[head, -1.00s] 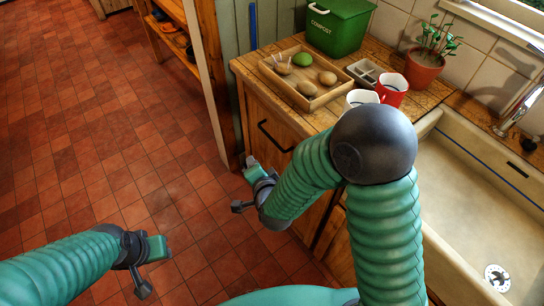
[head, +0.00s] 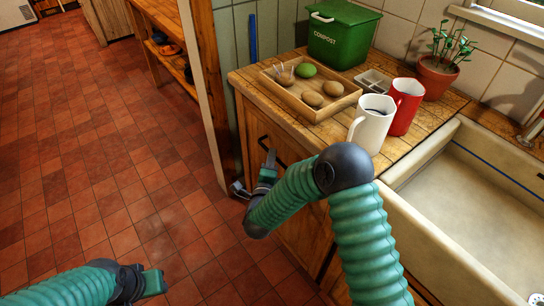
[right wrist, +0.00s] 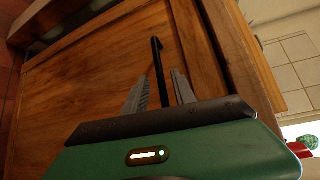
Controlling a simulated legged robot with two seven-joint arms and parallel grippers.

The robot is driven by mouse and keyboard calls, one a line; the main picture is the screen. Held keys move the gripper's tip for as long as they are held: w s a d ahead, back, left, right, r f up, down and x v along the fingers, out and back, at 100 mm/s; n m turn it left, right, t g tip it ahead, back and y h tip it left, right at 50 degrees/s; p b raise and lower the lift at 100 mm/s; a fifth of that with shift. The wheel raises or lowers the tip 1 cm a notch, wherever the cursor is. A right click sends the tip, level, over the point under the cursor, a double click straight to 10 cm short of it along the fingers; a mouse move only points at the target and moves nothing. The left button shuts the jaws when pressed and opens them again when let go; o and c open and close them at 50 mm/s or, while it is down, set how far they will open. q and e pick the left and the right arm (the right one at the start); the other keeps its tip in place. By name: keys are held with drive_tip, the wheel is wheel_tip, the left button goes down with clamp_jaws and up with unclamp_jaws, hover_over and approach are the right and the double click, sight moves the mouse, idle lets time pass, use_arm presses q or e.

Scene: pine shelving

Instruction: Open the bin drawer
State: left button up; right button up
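The bin drawer is a wooden front (head: 257,122) below the counter's left end, and it appears shut. Its black bar handle (head: 263,141) is partly hidden behind my right gripper (head: 256,174). In the right wrist view, the black handle (right wrist: 156,58) runs between the two grey ridged fingers of my right gripper (right wrist: 160,88). The fingers are open, with a gap on each side of the handle. I cannot tell how deep the handle sits between them. My left gripper (head: 146,285) is low at the left, over the floor and away from the drawer; its fingers do not show clearly.
On the counter stand a wooden tray (head: 284,96), green compost bin (head: 338,40), white mug (head: 370,128), red mug (head: 404,110) and potted plant (head: 436,78). A sink (head: 470,210) is at right. The tiled floor (head: 110,150) left of the drawer is clear.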

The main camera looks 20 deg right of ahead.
drive_tip(key=x, duration=0.3)
drive_tip(key=shift+w, duration=0.1)
drive_tip(key=shift+c, duration=0.3)
clamp_jaws()
drive_tip(key=shift+a+f, duration=0.1)
drive_tip(key=shift+f, duration=0.15)
idle(0.8)
